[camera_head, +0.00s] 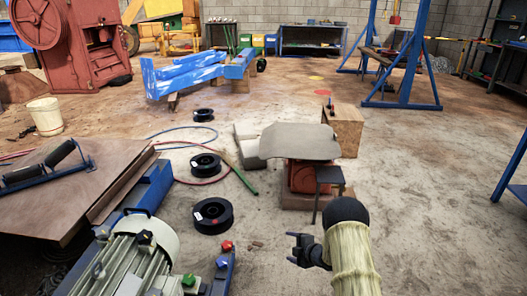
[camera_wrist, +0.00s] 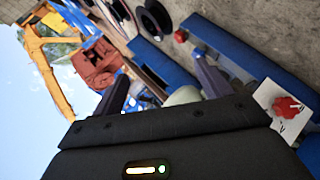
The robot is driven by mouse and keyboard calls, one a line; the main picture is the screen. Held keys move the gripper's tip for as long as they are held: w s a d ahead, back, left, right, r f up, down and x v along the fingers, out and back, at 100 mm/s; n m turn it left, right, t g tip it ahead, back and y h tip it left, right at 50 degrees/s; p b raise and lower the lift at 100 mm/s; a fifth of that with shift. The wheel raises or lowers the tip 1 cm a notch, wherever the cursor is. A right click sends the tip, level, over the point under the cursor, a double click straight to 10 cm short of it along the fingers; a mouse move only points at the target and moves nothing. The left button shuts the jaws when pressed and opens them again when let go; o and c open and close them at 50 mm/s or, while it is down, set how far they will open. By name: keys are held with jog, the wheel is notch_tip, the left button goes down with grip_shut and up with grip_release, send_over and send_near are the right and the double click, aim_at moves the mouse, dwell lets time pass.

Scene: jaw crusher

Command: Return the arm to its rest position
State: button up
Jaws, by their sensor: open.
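My gripper (camera_head: 296,250) is in the lower middle of the head view, at the end of my arm with its pale fabric sleeve. It points left and is held above the concrete floor. In the wrist view my gripper (camera_wrist: 162,82) shows its two dark fingers standing well apart, with nothing held between them. The wrist view is tilted, so the workshop appears turned on its side.
A grey motor (camera_head: 130,262) and a blue beam with coloured knobs (camera_head: 222,268) lie left of my gripper. Floor to the right (camera_head: 440,220) is clear.

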jog(key=s+d+r+m+h+p, duration=0.1)
jog(key=s+d+r+m+h, duration=0.2)
jog(key=r, duration=0.4)
jog(key=s+d+r+m+g+h+p, duration=0.1)
jog(key=s+r+m, duration=0.2)
jog(key=r+m, duration=0.3)
jog(key=s+d+r+m+h+p, duration=0.1)
jog(key=s+d+r+m+h, duration=0.2)
jog(key=r, duration=0.5)
jog(key=s+a+r+m+g+p, duration=0.1)
jog(key=s+r+m+g, duration=0.3)
jog(key=s, duration=0.9)
jog(key=s+a+r+m+g+p, duration=0.2)
jog(key=s+r+m, duration=0.35)
jog(key=s, duration=0.75)
notch_tip(320, 180, up, 38)
jog(key=p, duration=3.7)
jog(key=shift+w+d, duration=0.15)
jog(key=shift+d, duration=0.1)
jog(key=shift+f, duration=0.15)
